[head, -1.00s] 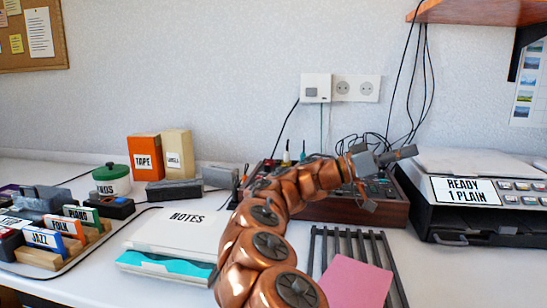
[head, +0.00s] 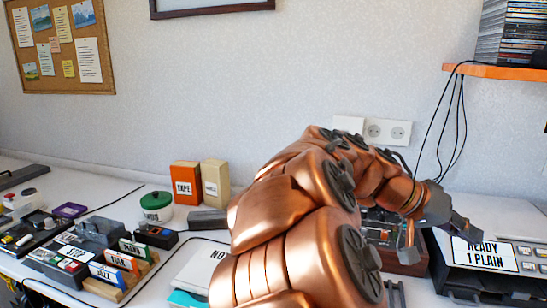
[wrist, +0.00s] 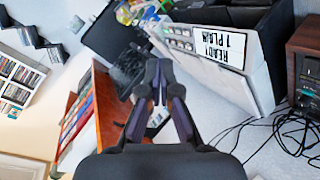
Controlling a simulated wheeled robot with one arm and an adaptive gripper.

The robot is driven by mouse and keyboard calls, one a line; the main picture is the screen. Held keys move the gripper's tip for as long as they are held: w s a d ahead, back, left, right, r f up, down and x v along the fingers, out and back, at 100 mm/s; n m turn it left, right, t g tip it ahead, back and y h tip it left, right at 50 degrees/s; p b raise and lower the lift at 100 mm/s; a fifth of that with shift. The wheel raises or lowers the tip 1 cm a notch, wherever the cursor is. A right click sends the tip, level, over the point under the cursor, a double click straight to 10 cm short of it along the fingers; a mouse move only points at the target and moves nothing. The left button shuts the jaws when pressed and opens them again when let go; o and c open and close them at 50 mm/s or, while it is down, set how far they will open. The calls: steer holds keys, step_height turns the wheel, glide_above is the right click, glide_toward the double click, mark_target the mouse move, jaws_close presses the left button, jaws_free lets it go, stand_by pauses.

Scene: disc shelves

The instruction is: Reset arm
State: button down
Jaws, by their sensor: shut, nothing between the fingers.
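My copper arm rises across the middle of the head view and bends to the right. My gripper (head: 433,230) hangs at its end, in front of the wooden-sided box and beside the machine labelled "READY 1 PLAIN" (head: 484,254). In the wrist view my gripper (wrist: 158,72) is shut with nothing between the fingertips. That view is turned over, and the labelled machine (wrist: 215,45) shows beyond the fingers. My arm hides part of the counter and of the notes stack.
An orange shelf (head: 520,72) with a disc stack (head: 507,32) juts out at upper right, with cables hanging below. Free air lies above the counter.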

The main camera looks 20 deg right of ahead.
steer(key=s+a+n+t+y+p, duration=0.2)
steer(key=a+n+y+p, duration=0.3)
steer(key=a+p, duration=0.5)
steer(key=s+a+r+n+t+y+p, duration=0.1)
steer(key=s+a+n+y+p, duration=0.4)
steer(key=a, duration=1.5)
steer(key=n+t+p, duration=0.1)
steer(key=n+p, duration=0.3)
steer(key=p, duration=0.2)
steer(key=shift+s+a+r+y, duration=0.15)
steer(key=shift+s+a+y, duration=0.05)
steer(key=shift+y, duration=0.2)
